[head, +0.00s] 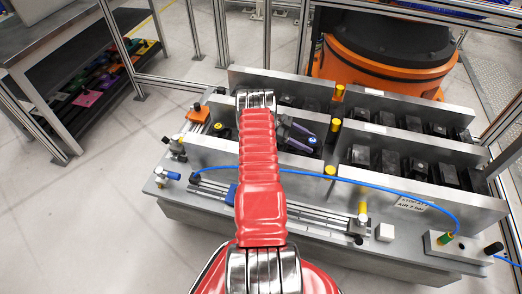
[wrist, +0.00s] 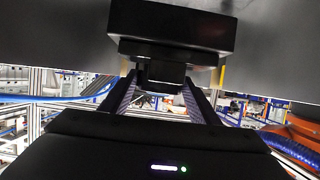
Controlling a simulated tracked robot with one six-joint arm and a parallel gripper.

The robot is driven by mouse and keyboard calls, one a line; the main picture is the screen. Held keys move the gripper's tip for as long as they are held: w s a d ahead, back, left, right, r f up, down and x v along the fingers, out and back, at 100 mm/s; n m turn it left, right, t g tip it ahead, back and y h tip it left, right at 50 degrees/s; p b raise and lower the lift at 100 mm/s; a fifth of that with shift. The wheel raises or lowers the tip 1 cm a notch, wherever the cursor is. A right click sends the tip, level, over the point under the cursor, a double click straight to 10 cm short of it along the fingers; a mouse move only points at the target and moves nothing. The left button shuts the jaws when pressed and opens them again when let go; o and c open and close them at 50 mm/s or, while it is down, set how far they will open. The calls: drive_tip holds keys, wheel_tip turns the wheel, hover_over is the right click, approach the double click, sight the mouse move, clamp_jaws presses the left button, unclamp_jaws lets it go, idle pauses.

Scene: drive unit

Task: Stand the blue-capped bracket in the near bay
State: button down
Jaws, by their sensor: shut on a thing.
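My gripper (head: 303,138) is over the left part of the grey fixture in the head view, its two dark fingers pointing right. A small blue cap (head: 312,140) shows at the fingertips. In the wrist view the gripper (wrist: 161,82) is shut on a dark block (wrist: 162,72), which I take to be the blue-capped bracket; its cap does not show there. The near bay lies behind the near wall (head: 415,198) of the fixture, which hides its floor. I cannot tell whether the bracket touches the fixture.
Several dark blocks (head: 388,162) stand in the bays at the right. Yellow-capped posts (head: 330,170) rise along the walls. A blue hose (head: 390,188) arcs across the front. An orange robot base (head: 380,65) stands behind. In the wrist view a larger dark block (wrist: 185,25) fills the top.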

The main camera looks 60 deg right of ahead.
drive_tip(key=shift+f, duration=2.8)
drive_tip(key=shift+f, duration=2.1)
drive_tip(key=c, duration=0.7)
unclamp_jaws()
drive_tip(key=shift+f, duration=0.1)
drive_tip(key=shift+o, duration=0.2)
